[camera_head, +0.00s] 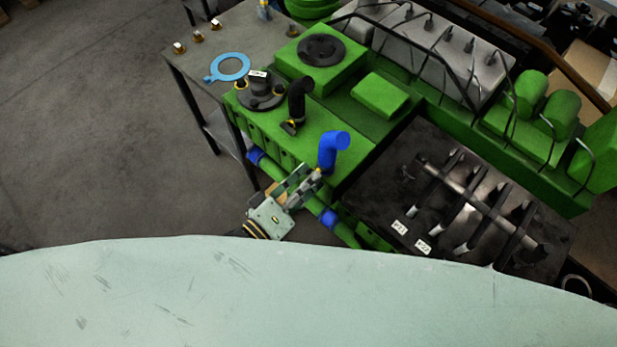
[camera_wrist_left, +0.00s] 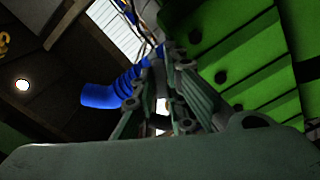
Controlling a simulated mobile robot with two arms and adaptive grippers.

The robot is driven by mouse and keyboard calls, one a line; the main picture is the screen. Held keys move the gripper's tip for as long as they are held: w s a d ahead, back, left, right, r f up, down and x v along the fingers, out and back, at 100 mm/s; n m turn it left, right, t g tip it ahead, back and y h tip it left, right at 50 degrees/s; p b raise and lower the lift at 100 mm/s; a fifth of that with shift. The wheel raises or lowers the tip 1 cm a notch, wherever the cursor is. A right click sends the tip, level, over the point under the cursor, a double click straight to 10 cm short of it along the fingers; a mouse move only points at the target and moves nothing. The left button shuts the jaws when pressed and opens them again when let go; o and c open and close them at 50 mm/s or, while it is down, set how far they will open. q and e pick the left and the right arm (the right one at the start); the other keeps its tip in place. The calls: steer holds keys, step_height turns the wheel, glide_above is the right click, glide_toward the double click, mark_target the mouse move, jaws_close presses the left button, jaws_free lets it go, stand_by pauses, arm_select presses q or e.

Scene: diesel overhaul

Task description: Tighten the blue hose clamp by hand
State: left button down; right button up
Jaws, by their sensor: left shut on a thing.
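The blue hose (camera_head: 333,148) is a short bent pipe standing up from the green engine block. It also shows in the left wrist view (camera_wrist_left: 108,94), left of the fingers. My left gripper (camera_head: 316,177) is at the lower end of this hose, its fingers closed on the small hose clamp there. In the left wrist view the fingers (camera_wrist_left: 160,95) come together beside the hose's end. The clamp is mostly hidden by the fingers, so its band cannot be made out. My right gripper is not in view.
The green engine (camera_head: 380,95) fills the middle and right. A black hose (camera_head: 300,97) stands behind the blue one. A dark tray (camera_head: 370,195) with metal parts lies to the right. A grey table (camera_head: 190,62) holds a light-blue ring (camera_head: 230,67). Open floor lies left.

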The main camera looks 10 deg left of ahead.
arm_select(q)
steer(key=shift+f+m, duration=0.1)
steer(key=shift+m, duration=0.5)
steer(key=c, duration=1.8)
jaws_free()
steer(key=v, duration=1.2)
